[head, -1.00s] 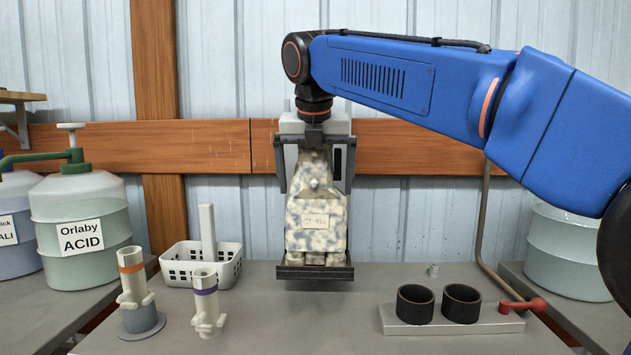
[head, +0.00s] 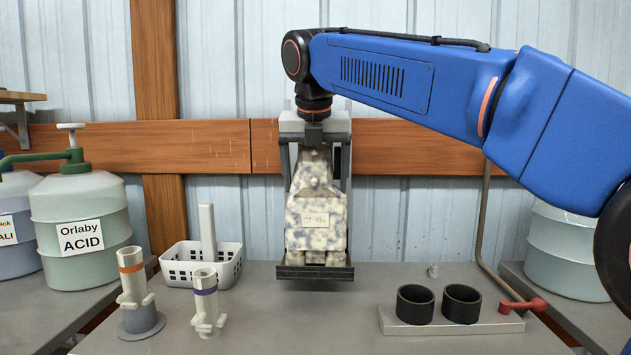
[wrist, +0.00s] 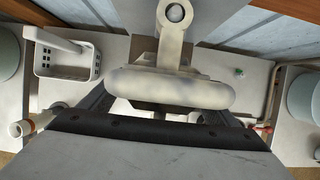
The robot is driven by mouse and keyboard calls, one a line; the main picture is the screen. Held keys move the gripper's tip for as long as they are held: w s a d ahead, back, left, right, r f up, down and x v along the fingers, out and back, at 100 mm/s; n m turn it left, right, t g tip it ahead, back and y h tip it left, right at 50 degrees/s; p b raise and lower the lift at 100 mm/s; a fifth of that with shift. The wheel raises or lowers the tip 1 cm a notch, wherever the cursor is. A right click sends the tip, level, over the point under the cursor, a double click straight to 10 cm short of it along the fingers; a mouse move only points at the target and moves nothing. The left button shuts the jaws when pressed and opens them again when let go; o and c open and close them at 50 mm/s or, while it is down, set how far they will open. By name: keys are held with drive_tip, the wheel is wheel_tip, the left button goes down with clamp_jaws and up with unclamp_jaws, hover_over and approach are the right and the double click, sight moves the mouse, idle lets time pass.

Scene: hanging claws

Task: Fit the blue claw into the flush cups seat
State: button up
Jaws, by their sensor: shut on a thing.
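The claw, a pale body speckled with blue (head: 316,215) and bearing a small label, hangs upright under my wrist in the head view. My gripper (head: 316,165) is shut on it, with jaw parts showing on both sides of its narrow upper part. A dark flat ledge (head: 315,272) lies under the claw, above the bench. In the wrist view the claw's pale top (wrist: 170,90) fills the middle. The seat with two black open cups (head: 410,325) stands on the bench to the right, well apart from the claw. The cups look empty.
Two pale fittings, one orange-banded (head: 134,275) on a round base, one purple-banded (head: 206,302), stand left. A white basket (head: 185,268) is behind them. A red lever (head: 525,305) sits right of the seat. The bench centre (head: 290,325) is clear.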

sight(316, 162)
drive_tip(key=shift+r, duration=0.5)
drive_tip(key=o, duration=1.1)
drive_tip(key=shift+c, duration=0.2)
drive_tip(key=c, duration=1.2)
drive_tip(key=shift+r, duration=1.95)
drive_tip(key=shift+d+r, duration=0.1)
